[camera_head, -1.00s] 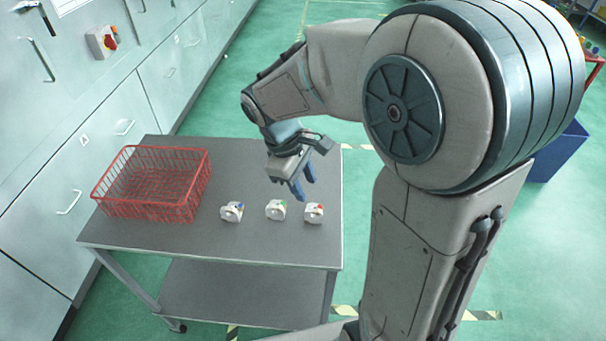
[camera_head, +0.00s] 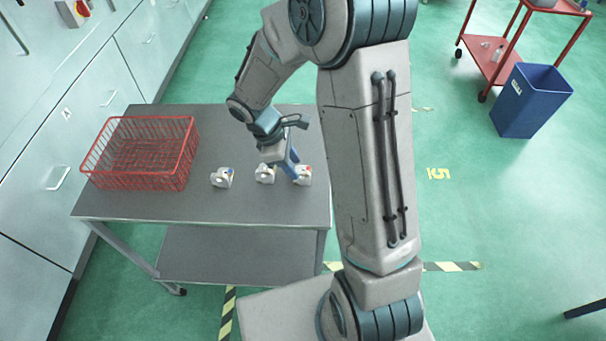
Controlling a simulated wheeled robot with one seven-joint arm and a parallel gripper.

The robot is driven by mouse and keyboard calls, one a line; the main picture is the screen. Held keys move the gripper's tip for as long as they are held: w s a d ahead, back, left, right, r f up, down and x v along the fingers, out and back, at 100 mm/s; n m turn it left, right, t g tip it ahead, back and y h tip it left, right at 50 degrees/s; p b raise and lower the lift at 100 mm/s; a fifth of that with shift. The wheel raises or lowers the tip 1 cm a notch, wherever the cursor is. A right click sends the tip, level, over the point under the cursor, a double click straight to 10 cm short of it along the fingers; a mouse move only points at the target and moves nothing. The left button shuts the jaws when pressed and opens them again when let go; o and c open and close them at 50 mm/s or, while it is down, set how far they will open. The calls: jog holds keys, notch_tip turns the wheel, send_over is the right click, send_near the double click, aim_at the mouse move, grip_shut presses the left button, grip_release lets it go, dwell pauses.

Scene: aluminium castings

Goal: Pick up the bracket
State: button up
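Three small whitish castings stand in a row on the grey table (camera_head: 250,205). The left casting (camera_head: 221,179) has a blue mark, the middle casting (camera_head: 263,175) shows a little green, and the right casting (camera_head: 304,177) has a red mark. I cannot tell from their shapes which is the bracket. My gripper (camera_head: 294,167) points down with its blue fingers apart, at the right casting and partly in front of it. The middle casting is just left of the fingers. Whether a finger touches the right casting is not clear.
A red wire basket (camera_head: 140,180) stands at the table's left side and looks empty. Grey cabinets (camera_head: 70,130) line the left wall. A blue bin (camera_head: 530,105) and a red cart (camera_head: 490,60) stand on the green floor at the right. The table front is clear.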

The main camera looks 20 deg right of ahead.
aim_at(301, 172)
jog(key=x, duration=0.3)
jog(key=p+x, duration=0.1)
jog(key=x, duration=0.1)
jog(key=shift+d, duration=0.3)
grip_shut()
jog(key=shift+r, duration=0.1)
